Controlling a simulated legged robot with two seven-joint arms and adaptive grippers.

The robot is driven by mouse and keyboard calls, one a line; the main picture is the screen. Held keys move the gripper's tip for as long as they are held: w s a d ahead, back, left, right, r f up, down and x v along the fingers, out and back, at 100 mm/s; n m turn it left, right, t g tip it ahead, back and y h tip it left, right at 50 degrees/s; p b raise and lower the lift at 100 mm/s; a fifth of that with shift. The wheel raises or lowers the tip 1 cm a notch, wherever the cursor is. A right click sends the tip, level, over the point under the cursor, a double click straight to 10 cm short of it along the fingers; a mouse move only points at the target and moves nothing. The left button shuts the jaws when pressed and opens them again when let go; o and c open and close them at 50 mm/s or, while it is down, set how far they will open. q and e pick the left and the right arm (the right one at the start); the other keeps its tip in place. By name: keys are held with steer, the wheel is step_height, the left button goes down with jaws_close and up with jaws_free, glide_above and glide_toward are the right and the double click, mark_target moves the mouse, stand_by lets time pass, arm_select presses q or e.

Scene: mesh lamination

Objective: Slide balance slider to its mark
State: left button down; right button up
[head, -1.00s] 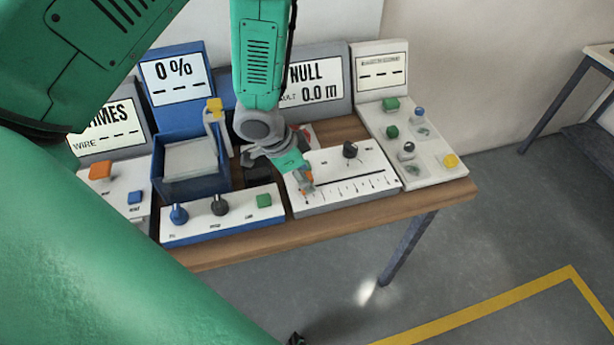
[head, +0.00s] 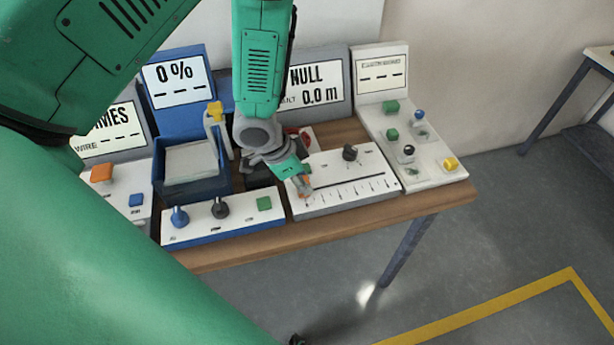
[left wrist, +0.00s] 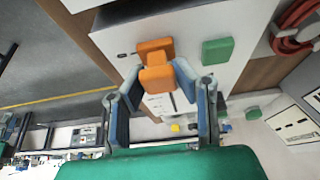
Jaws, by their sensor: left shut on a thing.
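The balance slider is an orange handle on a white slide panel (head: 345,193). It sits at the left end of a dark slot with a tick scale below it. My left gripper (head: 303,184) comes down over that left end and hides most of the handle in the head view. In the left wrist view the orange handle (left wrist: 156,77) stands between the two fingertips, and my left gripper (left wrist: 158,88) is shut on it. I cannot make out which tick is the mark. My right gripper is not in view.
A black knob (head: 350,152) stands on the same panel, right of my gripper. A NULL display (head: 319,82) is behind it. A blue tray (head: 191,180) and a blue-edged knob panel (head: 236,220) are to the left. A white panel with several small parts (head: 425,172) is to the right.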

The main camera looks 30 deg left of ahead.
arm_select(q)
steer(key=c, duration=1.2)
jaws_free()
steer(key=shift+s+a, duration=0.15)
steer(key=shift+s, duration=0.05)
steer(key=shift+a, duration=0.1)
steer(key=shift+a+r, duration=0.2)
steer(key=shift+r, duration=0.3)
steer(key=v, duration=1.1)
steer(key=shift+s+d, duration=0.1)
steer(key=shift+s, duration=0.05)
